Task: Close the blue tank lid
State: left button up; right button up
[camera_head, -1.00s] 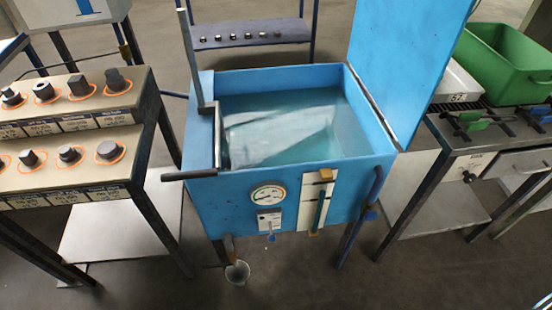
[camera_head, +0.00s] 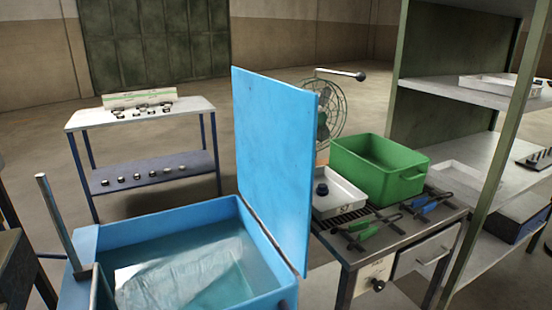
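The blue tank (camera_head: 190,213) stands at the lower left, filled with clear bluish water (camera_head: 185,275). Its flat blue lid (camera_head: 272,160) stands upright, open, along the tank's right edge. A dark metal handle post (camera_head: 58,220) rises at the tank's left side. Neither of my grippers shows in this view, so where they are relative to the lid cannot be seen.
Right of the lid, a work table holds a green bin (camera_head: 380,168), a white tray (camera_head: 340,194) and tongs with green (camera_head: 364,230) and blue handles (camera_head: 430,205). A fan (camera_head: 333,115) stands behind. A shelf rack (camera_head: 470,95) stands at right. A white-topped table (camera_head: 140,113) is behind the tank.

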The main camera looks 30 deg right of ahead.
aim_at(275, 122)
jog(key=l+u, duration=0.1)
jog(key=l, duration=0.85)
jog(key=l+u, duration=0.15)
jog(key=l, duration=0.8)
jog(key=k+l+u, duration=0.1)
jog(key=l, duration=0.8)
jog(key=k+l, duration=0.15)
jog(key=l, duration=0.25)
jog(key=k+l+u, duration=0.1)
jog(key=l, duration=0.3)
jog(key=k+l, duration=0.15)
jog(key=l, duration=0.25)
jog(key=k+l, duration=0.15)
jog(key=l, duration=0.25)
jog(key=k+l+u, duration=0.1)
jog(key=l, duration=0.25)
